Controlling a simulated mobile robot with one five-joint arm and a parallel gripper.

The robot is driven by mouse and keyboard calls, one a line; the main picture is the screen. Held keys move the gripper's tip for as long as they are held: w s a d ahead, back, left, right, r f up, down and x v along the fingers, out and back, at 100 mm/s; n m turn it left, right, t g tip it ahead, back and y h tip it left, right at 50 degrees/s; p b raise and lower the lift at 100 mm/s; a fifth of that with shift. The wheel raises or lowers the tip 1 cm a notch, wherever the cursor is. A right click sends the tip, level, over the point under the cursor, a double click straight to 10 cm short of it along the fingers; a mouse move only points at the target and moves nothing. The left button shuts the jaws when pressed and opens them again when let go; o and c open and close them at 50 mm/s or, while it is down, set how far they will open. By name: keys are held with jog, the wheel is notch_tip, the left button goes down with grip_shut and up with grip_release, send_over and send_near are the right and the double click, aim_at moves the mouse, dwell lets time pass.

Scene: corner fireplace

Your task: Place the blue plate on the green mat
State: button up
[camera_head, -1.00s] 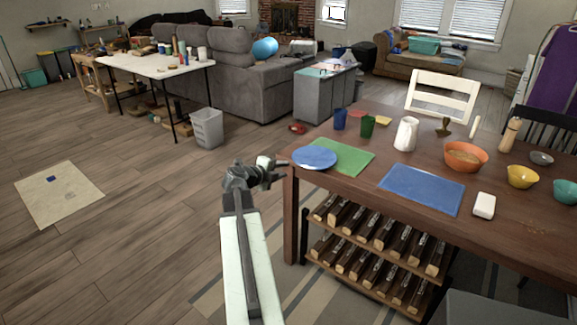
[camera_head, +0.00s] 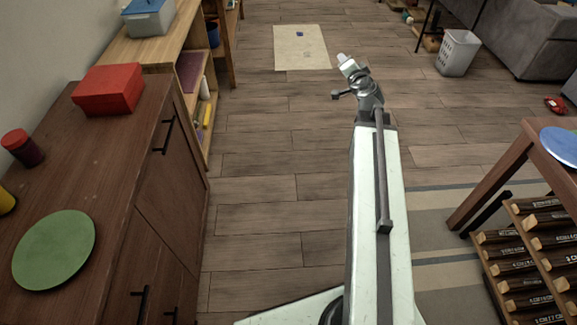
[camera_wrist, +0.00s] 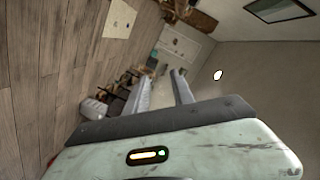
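The blue plate (camera_head: 562,146) lies on the brown table at the right edge of the head view, cut off by the frame. My gripper (camera_head: 341,78) is in the upper middle of the head view, above the wood floor and well left of the plate. In the wrist view its two fingers (camera_wrist: 160,76) stand apart with nothing between them.
A brown cabinet (camera_head: 150,190) on the left bears a round green disc (camera_head: 54,249), a red box (camera_head: 108,89) and a dark red jar (camera_head: 22,148). A bottle rack (camera_head: 520,262) stands under the table. Floor between is clear; a white bin (camera_head: 457,52) stands farther back.

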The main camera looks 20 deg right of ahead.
jog(key=s+a+f+n+g+y, duration=0.1)
jog(key=a+f+n+g+y, duration=0.25)
jog(key=a, duration=0.55)
jog(key=a+f+n+g+y, duration=0.1)
jog(key=a+f+n+y, duration=0.25)
jog(key=a+f, duration=0.45)
jog(key=s+a+f+n+g+h, duration=0.1)
jog(key=s+a+f+g, duration=0.3)
jog(key=s, duration=0.5)
jog(key=s+a+f+n+g+h, duration=0.2)
jog(key=s+a+f+n+g, duration=0.2)
jog(key=s+a+g, duration=0.3)
jog(key=s+a, duration=0.2)
jog(key=s, duration=0.1)
jog(key=shift+f+n+h, duration=0.25)
jog(key=shift+n+h, duration=0.05)
jog(key=shift+s, duration=0.1)
grip_shut()
